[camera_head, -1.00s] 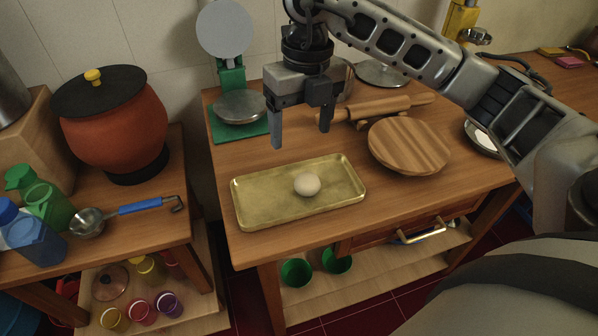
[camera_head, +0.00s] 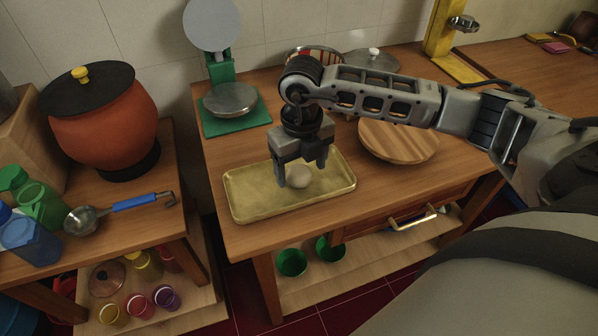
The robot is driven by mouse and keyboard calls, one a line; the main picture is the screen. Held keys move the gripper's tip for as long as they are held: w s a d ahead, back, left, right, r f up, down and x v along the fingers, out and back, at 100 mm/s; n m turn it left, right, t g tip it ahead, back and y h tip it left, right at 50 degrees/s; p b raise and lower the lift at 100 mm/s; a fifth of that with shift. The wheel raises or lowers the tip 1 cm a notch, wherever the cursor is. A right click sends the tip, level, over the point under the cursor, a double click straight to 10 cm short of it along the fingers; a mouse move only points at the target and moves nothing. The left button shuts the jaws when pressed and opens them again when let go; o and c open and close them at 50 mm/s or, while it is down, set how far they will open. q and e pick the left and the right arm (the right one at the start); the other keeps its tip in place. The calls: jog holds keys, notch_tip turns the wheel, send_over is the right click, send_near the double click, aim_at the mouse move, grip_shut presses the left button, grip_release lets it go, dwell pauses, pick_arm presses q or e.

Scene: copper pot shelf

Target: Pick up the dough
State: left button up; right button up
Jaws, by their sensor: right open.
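The dough (camera_head: 299,177) is a small pale ball lying on a shallow gold tray (camera_head: 245,205) on the wooden table. My right gripper (camera_head: 301,177) points down over the tray with its jaws open. Its fingers are at the dough, one on its left side and one behind it to the upper right. The dough's upper edge is partly hidden by the gripper. I cannot tell whether the fingers touch it. My left gripper is not in view.
A round wooden board (camera_head: 398,143) lies right of the tray. A green press (camera_head: 232,105) with metal plates stands behind. A brown pot (camera_head: 105,125), a ladle (camera_head: 125,206) and bottles are on the left table. Bare table lies along the front edge.

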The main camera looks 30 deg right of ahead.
aim_at(299, 176)
notch_tip(299, 176, down, 2)
jog(key=shift+f, duration=0.15)
jog(key=c, duration=1)
jog(key=shift+c, duration=0.2)
